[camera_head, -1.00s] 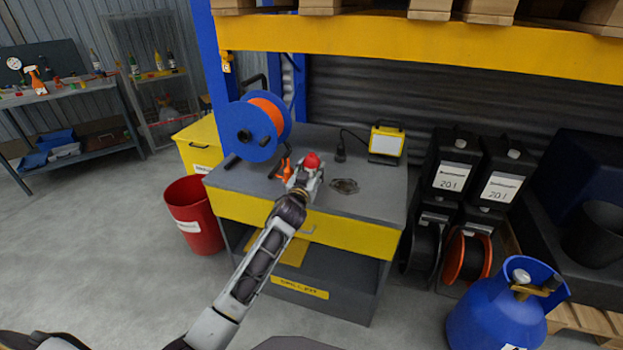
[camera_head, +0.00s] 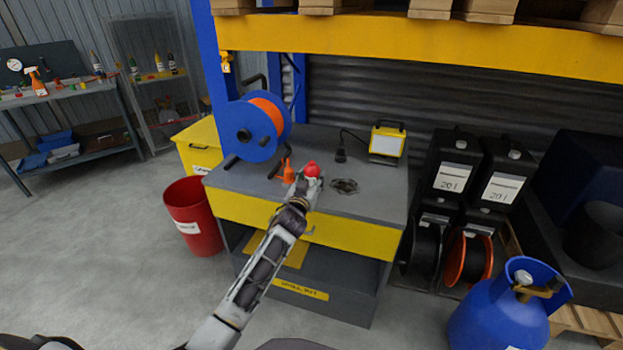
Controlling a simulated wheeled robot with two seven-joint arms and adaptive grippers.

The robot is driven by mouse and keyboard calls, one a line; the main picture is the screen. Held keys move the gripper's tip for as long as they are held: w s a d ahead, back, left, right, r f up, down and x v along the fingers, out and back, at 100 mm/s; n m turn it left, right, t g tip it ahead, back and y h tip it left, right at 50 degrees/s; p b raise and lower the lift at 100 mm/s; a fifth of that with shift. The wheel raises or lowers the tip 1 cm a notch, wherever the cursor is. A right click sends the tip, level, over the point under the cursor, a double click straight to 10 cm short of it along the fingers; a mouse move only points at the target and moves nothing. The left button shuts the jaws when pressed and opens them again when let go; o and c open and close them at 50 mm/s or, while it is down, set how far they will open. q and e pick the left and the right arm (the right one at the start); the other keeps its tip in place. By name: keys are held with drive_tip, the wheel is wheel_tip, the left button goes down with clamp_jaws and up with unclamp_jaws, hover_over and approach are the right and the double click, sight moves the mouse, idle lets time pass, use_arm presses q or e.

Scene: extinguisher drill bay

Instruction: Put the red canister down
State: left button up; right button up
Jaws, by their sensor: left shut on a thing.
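The red canister (camera_head: 312,169) shows as a small rounded red top above my left gripper (camera_head: 306,180). My left gripper is shut on it, over the front part of the grey workbench top (camera_head: 371,205). The gripper and wrist hide the canister's lower part, so I cannot tell whether it touches the bench. My right gripper is not in view.
On the bench stand a blue reel with orange cable (camera_head: 250,130), a small orange object (camera_head: 287,171), a yellow work lamp (camera_head: 387,142) and a dark flat patch or item (camera_head: 344,186). A red bin (camera_head: 195,217) stands left, a blue gas cylinder (camera_head: 505,312) right.

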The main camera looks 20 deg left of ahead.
sight(310, 181)
use_arm(q)
drive_tip(key=o, duration=1.2)
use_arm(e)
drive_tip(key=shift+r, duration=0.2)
use_arm(q)
drive_tip(key=shift+r, duration=0.1)
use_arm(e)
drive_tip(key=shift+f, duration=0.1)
use_arm(q)
drive_tip(key=shift+s, duration=0.55)
drive_tip(key=shift+s+p, duration=0.35)
drive_tip(key=shift+s, duration=2.5)
drive_tip(key=shift+s+d+r+p, duration=0.1)
drive_tip(key=shift+s+p, duration=0.3)
drive_tip(key=shift+s, duration=2.2)
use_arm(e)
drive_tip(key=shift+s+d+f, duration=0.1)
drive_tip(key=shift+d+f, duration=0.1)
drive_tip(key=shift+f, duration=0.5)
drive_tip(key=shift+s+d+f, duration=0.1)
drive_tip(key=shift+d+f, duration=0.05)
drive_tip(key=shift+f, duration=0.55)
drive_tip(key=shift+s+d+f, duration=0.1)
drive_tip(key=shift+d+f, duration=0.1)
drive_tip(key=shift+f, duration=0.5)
